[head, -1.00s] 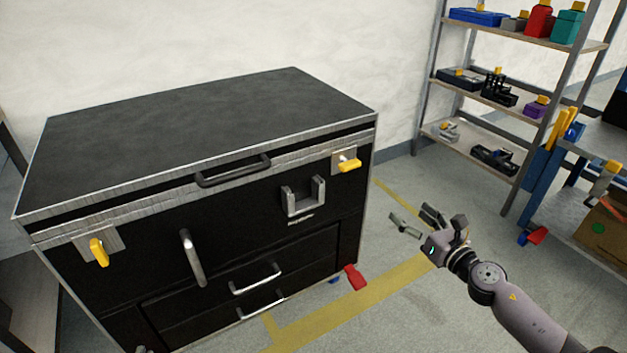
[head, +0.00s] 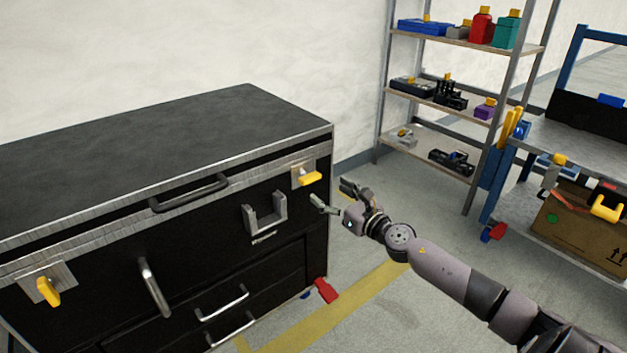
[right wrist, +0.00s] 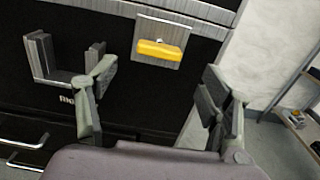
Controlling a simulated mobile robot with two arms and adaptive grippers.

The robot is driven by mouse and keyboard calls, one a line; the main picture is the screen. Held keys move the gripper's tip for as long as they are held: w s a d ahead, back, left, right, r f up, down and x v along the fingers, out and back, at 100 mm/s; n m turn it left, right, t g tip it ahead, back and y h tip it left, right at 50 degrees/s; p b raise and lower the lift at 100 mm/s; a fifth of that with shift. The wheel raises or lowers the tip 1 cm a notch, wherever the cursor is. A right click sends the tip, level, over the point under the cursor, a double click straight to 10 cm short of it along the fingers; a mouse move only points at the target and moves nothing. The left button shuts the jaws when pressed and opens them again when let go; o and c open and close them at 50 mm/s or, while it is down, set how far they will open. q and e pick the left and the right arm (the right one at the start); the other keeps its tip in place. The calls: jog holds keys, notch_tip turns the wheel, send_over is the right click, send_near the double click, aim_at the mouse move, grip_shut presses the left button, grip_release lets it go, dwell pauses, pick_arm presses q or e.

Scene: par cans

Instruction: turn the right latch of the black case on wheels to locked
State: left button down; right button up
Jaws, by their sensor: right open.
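The black case (head: 110,160) stands at the left in the head view, lid shut. Its right latch is a yellow handle (head: 309,178) on a silver plate near the upper right front corner, lying roughly sideways. It also shows in the right wrist view as a yellow handle (right wrist: 158,49) ahead of my fingers. The left latch (head: 48,291) is yellow and hangs downward, slightly tilted. My right gripper (head: 331,196) is open and empty, just right of and below the right latch, apart from it. In the right wrist view its fingers (right wrist: 155,85) are spread wide. My left gripper is not in view.
A grey bracket (head: 265,215) is fixed on the case front left of the right latch. A black lid handle (head: 190,193) sticks out above. A red wheel pedal (head: 326,290) sits low. A shelf rack (head: 476,150) and a blue-framed bench (head: 500,180) stand at the right.

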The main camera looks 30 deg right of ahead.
aim_at(313, 180)
jog(key=w, duration=0.6)
jog(key=shift+a, duration=0.25)
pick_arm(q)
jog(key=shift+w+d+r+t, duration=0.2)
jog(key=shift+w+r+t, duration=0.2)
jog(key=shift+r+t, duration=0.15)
pick_arm(e)
jog(key=shift+w, duration=0.75)
jog(key=shift+c, duration=0.3)
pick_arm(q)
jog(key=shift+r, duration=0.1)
pick_arm(e)
jog(key=c, duration=1.1)
